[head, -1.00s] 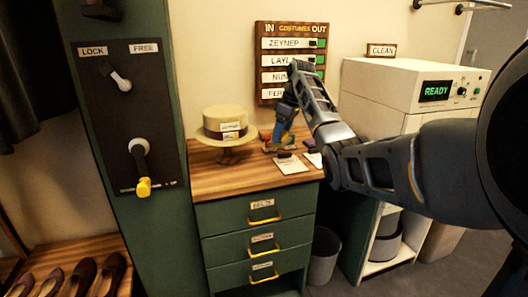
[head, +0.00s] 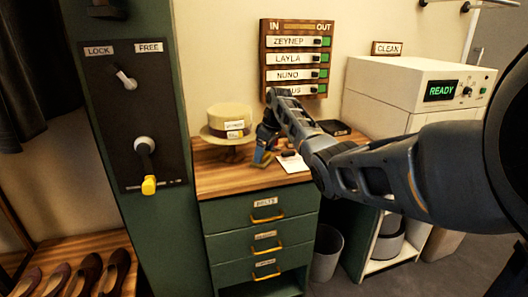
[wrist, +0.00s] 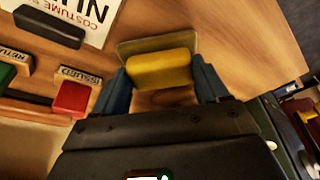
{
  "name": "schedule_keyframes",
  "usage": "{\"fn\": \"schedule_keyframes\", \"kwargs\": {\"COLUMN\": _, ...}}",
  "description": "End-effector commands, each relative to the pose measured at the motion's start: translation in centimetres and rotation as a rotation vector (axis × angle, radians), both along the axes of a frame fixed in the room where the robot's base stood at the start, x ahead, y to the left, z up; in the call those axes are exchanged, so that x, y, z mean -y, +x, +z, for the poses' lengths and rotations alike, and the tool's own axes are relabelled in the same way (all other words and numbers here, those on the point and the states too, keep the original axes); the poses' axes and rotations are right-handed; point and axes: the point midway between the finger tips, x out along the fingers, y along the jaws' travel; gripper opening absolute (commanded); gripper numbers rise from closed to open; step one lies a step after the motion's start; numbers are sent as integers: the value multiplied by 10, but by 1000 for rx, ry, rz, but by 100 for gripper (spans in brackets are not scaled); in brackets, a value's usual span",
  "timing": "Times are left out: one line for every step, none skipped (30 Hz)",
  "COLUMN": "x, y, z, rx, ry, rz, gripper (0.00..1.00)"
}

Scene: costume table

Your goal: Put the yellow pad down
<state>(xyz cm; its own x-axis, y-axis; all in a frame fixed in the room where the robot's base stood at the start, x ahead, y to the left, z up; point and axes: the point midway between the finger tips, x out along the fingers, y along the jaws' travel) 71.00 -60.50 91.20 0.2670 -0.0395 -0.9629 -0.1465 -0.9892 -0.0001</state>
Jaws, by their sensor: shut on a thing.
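The yellow pad (wrist: 160,68) is between the two blue fingers of my gripper (wrist: 168,88) in the wrist view. My gripper is shut on it. An olive-tan flat piece (wrist: 150,44) shows just beyond the pad; I cannot tell whether it is part of it. In the head view my gripper (head: 263,154) points down over the wooden counter top (head: 225,182), just right of the straw hat. The pad is small there, and I cannot tell whether it touches the wood.
A straw hat (head: 229,120) sits on a stand at the left. A white card (head: 293,163) lies right of my gripper. The wrist view shows a red block (wrist: 71,98) by an ISSUED label and a black block (wrist: 48,27) on the card. Front-left counter is clear.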

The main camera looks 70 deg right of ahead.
Motion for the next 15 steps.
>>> {"fn": "schedule_keyframes", "kwargs": {"x": 0, "y": 0, "z": 1, "rx": 1, "ry": -1, "rz": 0, "gripper": 49}}
{"fn": "schedule_keyframes", "kwargs": {"x": 0, "y": 0, "z": 1, "rx": 0, "ry": -1, "rz": 0, "gripper": 49}}
{"fn": "schedule_keyframes", "kwargs": {"x": 0, "y": 0, "z": 0, "rx": 0, "ry": 0, "rz": 0, "gripper": 49}}
{"fn": "schedule_keyframes", "kwargs": {"x": 0, "y": 0, "z": 0, "rx": 0, "ry": 0, "rz": 0, "gripper": 49}}
{"fn": "schedule_keyframes", "kwargs": {"x": 0, "y": 0, "z": -1, "rx": 0, "ry": 0, "rz": 0, "gripper": 49}}
{"fn": "schedule_keyframes", "kwargs": {"x": 0, "y": 0, "z": -2, "rx": 0, "ry": 0, "rz": 0, "gripper": 49}}
{"fn": "schedule_keyframes", "kwargs": {"x": 0, "y": 0, "z": -3, "rx": 0, "ry": 0, "rz": 0, "gripper": 49}}
{"fn": "schedule_keyframes", "kwargs": {"x": 0, "y": 0, "z": -3, "rx": 0, "ry": 0, "rz": -1, "gripper": 76}}
{"fn": "schedule_keyframes", "kwargs": {"x": 0, "y": 0, "z": -2, "rx": 0, "ry": 0, "rz": 0, "gripper": 79}}
{"fn": "schedule_keyframes", "kwargs": {"x": 0, "y": 0, "z": -2, "rx": 0, "ry": 0, "rz": 0, "gripper": 82}}
{"fn": "schedule_keyframes", "kwargs": {"x": 0, "y": 0, "z": -2, "rx": 0, "ry": 0, "rz": 0, "gripper": 85}}
{"fn": "schedule_keyframes", "kwargs": {"x": 0, "y": 0, "z": -2, "rx": 0, "ry": 0, "rz": 0, "gripper": 89}}
{"fn": "schedule_keyframes", "kwargs": {"x": 0, "y": 0, "z": -2, "rx": 0, "ry": 0, "rz": 0, "gripper": 92}}
{"fn": "schedule_keyframes", "kwargs": {"x": 0, "y": 0, "z": -2, "rx": -1, "ry": 0, "rz": 0, "gripper": 95}}
{"fn": "schedule_keyframes", "kwargs": {"x": 0, "y": 0, "z": -2, "rx": 0, "ry": 0, "rz": 0, "gripper": 99}}
